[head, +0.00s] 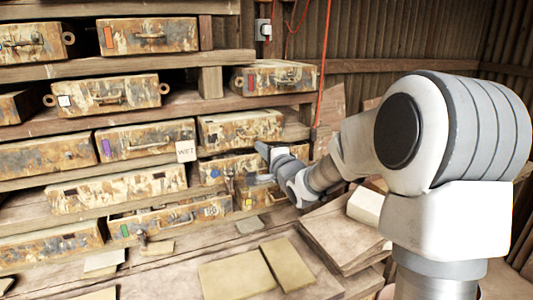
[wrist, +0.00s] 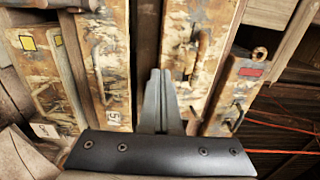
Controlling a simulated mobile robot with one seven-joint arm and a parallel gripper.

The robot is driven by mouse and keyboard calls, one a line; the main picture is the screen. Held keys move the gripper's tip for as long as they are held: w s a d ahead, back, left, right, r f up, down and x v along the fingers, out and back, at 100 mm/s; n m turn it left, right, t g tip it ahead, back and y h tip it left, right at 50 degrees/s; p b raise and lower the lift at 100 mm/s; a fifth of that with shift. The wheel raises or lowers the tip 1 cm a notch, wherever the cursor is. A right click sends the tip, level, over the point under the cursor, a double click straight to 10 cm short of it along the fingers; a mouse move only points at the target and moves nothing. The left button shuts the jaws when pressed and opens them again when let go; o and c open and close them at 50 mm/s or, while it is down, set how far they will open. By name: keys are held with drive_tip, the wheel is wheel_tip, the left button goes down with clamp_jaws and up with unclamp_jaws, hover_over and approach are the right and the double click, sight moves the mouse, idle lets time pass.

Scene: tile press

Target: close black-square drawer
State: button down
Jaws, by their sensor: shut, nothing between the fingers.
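I cannot make out a black square on any drawer front. My gripper (head: 264,178) is at the right-hand column of worn drawers, in front of the drawer with a blue tag (head: 222,170), and partly covers it. In the wrist view, my gripper (wrist: 164,75) has its fingers together with nothing between them. They point along the gap between a drawer with a handle (wrist: 208,25) on the right and a drawer with a paper label (wrist: 98,45) on the left. I cannot tell whether the fingertips touch a drawer.
Above is a drawer with a red tag (head: 275,78), also in the wrist view (wrist: 232,95). A drawer with a green tag (head: 160,222) is at lower left. Flat tiles (head: 235,277) and a stack of boards (head: 345,235) lie in front. A red cord (head: 322,75) hangs at right.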

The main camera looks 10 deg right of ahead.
drive_tip(key=w, duration=0.2)
drive_tip(key=w+a, duration=0.1)
drive_tip(key=w, duration=0.1)
drive_tip(key=shift+w, duration=0.15)
drive_tip(key=shift+r, duration=0.25)
drive_tip(key=shift+f, duration=0.1)
